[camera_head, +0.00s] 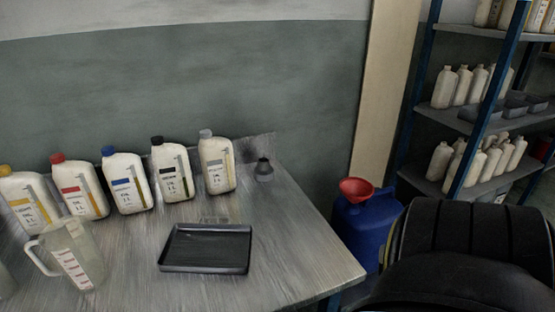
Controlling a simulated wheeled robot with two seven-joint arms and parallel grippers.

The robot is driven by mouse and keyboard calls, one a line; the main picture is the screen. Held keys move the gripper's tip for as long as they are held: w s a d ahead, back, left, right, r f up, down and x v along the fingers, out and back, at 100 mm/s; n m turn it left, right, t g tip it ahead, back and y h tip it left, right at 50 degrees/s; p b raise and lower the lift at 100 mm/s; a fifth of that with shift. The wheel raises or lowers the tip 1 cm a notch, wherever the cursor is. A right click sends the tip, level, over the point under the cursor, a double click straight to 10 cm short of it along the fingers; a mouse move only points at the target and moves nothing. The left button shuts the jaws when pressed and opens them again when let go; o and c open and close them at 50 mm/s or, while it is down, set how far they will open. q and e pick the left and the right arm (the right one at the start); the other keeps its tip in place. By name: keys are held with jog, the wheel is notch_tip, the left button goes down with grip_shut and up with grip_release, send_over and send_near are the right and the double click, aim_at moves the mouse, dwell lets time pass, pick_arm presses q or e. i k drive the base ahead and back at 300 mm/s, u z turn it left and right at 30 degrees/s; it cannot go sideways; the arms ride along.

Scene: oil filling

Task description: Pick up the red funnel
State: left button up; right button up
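The red funnel (356,187) stands upright at the top of a blue container (362,228), to the right of the table. Its wide mouth faces up and its lower part is hidden. The blue container stands lower than the tabletop, and its base is out of sight. Neither of my grippers shows in the head view.
The metal table (290,235) holds several oil bottles (126,182), a clear measuring jug (72,252), a black tray (206,249) and a small dark funnel-like item (263,169). A shelf (455,118) stands behind.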

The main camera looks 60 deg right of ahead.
aim_at(356, 190)
jog(key=u, duration=2.05)
jog(key=k, duration=2.85)
jog(key=z, duration=1.45)
